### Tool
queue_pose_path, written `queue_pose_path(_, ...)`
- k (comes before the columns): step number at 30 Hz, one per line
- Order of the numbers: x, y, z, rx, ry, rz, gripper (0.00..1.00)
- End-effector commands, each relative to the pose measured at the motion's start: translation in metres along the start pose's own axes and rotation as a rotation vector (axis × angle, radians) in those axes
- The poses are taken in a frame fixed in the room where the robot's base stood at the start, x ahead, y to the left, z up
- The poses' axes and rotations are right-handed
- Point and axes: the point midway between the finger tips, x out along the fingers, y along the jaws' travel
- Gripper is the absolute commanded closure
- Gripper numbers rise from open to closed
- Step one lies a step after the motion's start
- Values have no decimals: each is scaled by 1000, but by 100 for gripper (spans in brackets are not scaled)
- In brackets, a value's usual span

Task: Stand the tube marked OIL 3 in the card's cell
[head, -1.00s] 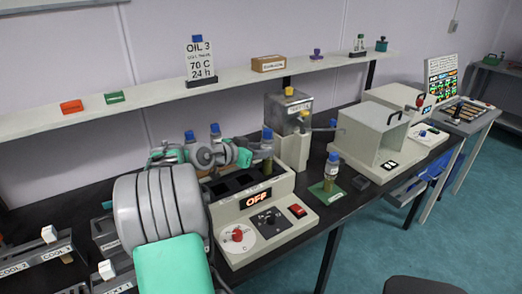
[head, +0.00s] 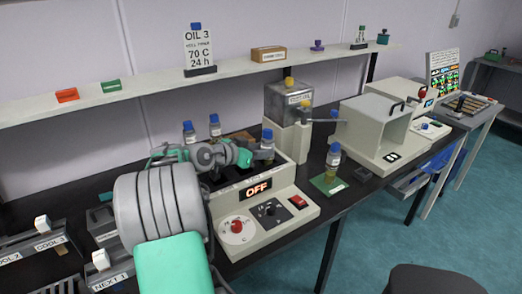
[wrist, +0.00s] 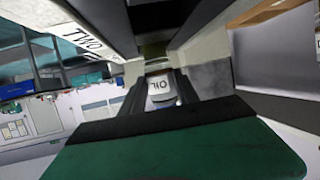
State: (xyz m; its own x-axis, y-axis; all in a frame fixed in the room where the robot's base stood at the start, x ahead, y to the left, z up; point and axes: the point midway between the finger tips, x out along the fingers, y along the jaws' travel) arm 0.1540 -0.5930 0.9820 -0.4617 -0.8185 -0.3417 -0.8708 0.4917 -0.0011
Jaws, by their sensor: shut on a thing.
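My gripper (head: 257,152) is shut on a blue-capped tube (head: 266,146), held upright over the back right part of the heater block (head: 282,212). In the wrist view, the tube's white label (wrist: 161,89) reads OIL; any number is hidden. Whether the tube's foot is inside a cell or above it, I cannot tell. The block has dark cells in its top, partly hidden by my arm. In the wrist view, a block edge lettered TWO (wrist: 78,38) runs past the gripper. The card (head: 199,48) on the shelf reads OIL 3, 70 C, 24 h.
Two blue-capped tubes (head: 189,132) (head: 214,126) stand behind the block. Another bottle (head: 333,160) stands on a green pad to the right. The block's display (head: 258,188) reads OFF. A clear-topped machine (head: 289,110) stands close behind the gripper. A stool (head: 430,280) is at front right.

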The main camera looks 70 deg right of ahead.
Motion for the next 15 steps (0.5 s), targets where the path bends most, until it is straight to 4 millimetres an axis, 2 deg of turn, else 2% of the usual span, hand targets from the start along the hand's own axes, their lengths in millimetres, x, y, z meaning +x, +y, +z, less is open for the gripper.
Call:
queue_pose_path(6, 3, 0, 9, 1, 1, 0, 100)
queue_pose_path(7, 3, 0, 8, 1, 1, 0, 61)
queue_pose_path(15, 3, 0, 7, 0, 0, 0, 39)
